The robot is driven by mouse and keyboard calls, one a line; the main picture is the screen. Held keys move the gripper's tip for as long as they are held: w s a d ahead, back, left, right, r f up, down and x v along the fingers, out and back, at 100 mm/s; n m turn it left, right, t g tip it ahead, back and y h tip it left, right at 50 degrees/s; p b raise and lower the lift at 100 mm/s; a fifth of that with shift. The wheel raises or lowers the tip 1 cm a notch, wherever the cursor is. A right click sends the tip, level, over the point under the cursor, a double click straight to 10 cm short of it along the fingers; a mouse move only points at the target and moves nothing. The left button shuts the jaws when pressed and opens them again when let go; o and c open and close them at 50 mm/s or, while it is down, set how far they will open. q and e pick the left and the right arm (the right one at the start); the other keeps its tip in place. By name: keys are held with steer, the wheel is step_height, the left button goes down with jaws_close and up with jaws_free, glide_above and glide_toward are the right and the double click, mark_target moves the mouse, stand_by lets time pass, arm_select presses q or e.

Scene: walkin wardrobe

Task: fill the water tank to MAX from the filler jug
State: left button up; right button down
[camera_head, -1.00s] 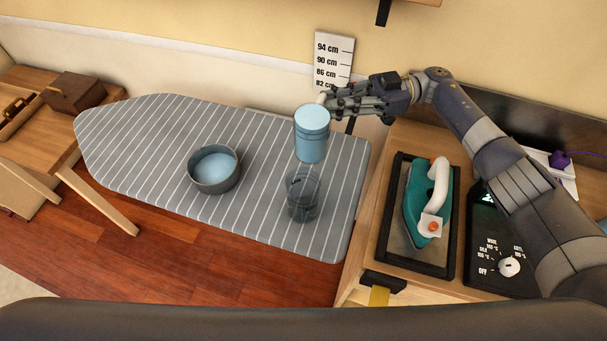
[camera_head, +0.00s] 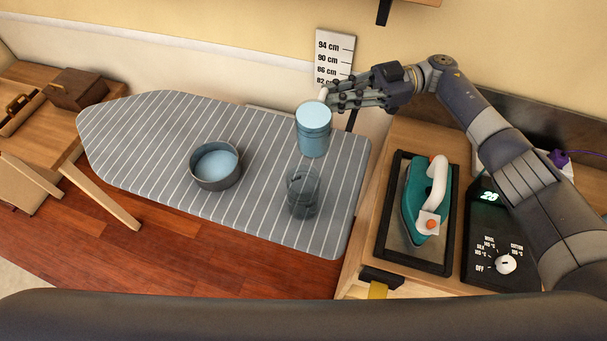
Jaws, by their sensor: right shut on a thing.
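The light blue filler jug (camera_head: 314,135) is in the air above the ironing board, roughly upright. My right gripper (camera_head: 336,97) is shut on the jug at its white handle side, behind and to the right of it. The clear water tank (camera_head: 303,196) stands on the striped board below the jug. The tank's water level and MAX mark are too faint to tell. My left gripper is not in view.
A grey bowl (camera_head: 215,166) with blue contents sits on the ironing board (camera_head: 140,130). To the right, a teal iron (camera_head: 416,205) rests on a dark tray beside a black control panel (camera_head: 490,245). A height scale (camera_head: 333,55) stands behind. The board's left part is clear.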

steer(key=shift+a+r, duration=0.1)
steer(key=shift+r, duration=0.2)
steer(key=shift+r+n+h+p, duration=0.3)
steer(key=shift+r+p, duration=0.05)
steer(key=shift+p, duration=0.1)
steer(key=shift+f+n+t+h, duration=0.25)
steer(key=shift+n+t+h, duration=0.05)
steer(key=shift+n, duration=0.2)
stand_by(1.0)
stand_by(0.3)
steer(key=shift+f+n, duration=0.15)
steer(key=shift+n, duration=0.15)
steer(key=shift+s+f, duration=0.1)
steer(key=shift+s, duration=0.05)
steer(key=shift+f+n+h, duration=0.15)
steer(key=shift+n+h, duration=0.15)
steer(key=shift+t, duration=0.3)
steer(key=shift+f, duration=0.15)
